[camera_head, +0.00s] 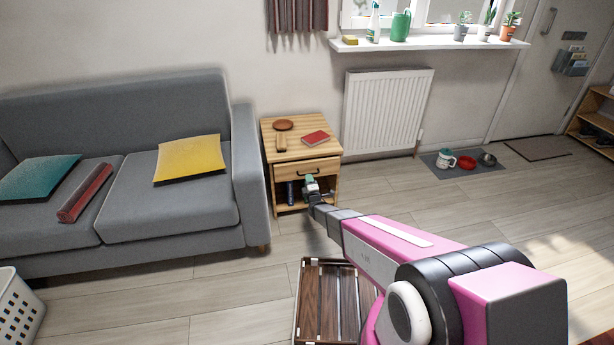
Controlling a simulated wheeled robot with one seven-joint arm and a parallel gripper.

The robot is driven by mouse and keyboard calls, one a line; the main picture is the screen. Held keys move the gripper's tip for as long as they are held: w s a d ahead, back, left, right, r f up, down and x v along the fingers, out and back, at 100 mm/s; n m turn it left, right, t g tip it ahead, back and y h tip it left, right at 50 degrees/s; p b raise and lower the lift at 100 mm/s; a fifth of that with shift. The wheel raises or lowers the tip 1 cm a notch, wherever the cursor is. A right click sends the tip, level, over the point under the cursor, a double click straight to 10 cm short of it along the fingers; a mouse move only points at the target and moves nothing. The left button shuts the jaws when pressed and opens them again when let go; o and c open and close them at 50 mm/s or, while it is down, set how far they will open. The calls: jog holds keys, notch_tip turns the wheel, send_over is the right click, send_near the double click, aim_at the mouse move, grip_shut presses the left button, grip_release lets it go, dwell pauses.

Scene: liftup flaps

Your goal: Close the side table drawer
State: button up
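The wooden side table (268,136) stands against the right arm of the sofa. Its drawer (287,172) is under the top, with a dark handle on the front. From this view I cannot tell exactly how far the drawer stands out. My gripper (310,181) is at the front of the table, just below the handle, in front of the drawer's lower part and the open shelf. Whether it touches the drawer is unclear. Its fingers are too small to tell whether they are open or shut.
The grey sofa (190,235) is to the left. A dark slatted wooden item (325,300) is on the floor near my arm. A radiator (388,110) is behind right; open floor lies right.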

aim_at(306, 172)
jog(key=x, duration=0.4)
jog(key=shift+w, duration=0.25)
grip_shut()
jog(key=shift+f+x, duration=0.2)
jog(key=shift+x, duration=0.95)
jog(key=shift+f+x, duration=0.25)
jog(key=shift+x, duration=0.9)
grip_release()
jog(key=shift+a, duration=0.1)
